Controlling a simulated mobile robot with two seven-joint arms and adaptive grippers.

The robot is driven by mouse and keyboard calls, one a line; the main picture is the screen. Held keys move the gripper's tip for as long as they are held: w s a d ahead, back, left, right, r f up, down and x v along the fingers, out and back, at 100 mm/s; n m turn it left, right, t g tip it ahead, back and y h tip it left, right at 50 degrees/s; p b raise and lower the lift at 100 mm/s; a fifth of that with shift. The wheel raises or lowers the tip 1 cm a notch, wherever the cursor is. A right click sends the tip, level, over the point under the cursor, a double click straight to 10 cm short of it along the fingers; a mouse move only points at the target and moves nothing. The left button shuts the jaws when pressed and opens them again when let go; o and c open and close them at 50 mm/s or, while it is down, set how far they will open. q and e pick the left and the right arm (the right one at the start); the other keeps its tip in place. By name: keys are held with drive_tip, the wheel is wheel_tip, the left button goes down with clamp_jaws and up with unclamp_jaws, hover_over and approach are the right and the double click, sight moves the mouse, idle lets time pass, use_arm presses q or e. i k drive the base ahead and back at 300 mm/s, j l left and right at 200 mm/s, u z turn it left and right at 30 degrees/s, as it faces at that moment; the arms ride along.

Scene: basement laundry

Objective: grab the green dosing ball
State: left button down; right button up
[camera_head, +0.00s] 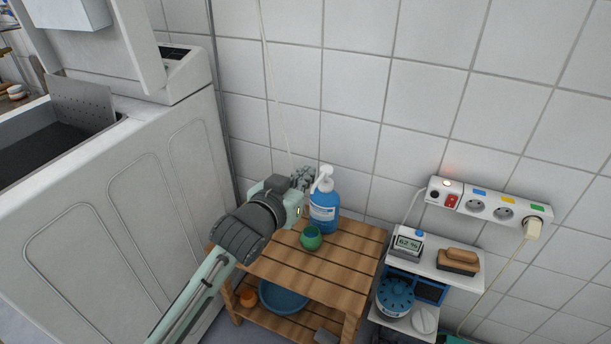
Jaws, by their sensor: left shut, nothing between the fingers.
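The green dosing ball (311,239) is a small round cup-like thing with an opening at its top. It sits on the slatted wooden stand (345,268), in front of a blue pump bottle (325,212). My left gripper (304,178) comes in from the lower left and points at the tiled wall. Its fingers are shut and empty, above and behind the ball in the picture, close to the bottle's white pump head. I cannot tell whether they touch the bottle. My right gripper is not in view.
A white washing machine (150,200) stands open at the left. A power strip (490,204) is on the wall at right, above a white shelf (436,262) with a small display and a brush. A blue basin (283,297) is on the stand's lower shelf. The stand's front slats are clear.

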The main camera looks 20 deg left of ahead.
sight(311, 237)
drive_tip(key=k+j+z, duration=0.15)
drive_tip(key=j+z, duration=0.2)
drive_tip(key=k+j+z, duration=0.15)
drive_tip(key=j+z, duration=0.25)
drive_tip(key=k+j+z, duration=0.2)
drive_tip(key=z, duration=0.15)
drive_tip(key=k+j, duration=0.05)
drive_tip(key=j, duration=0.05)
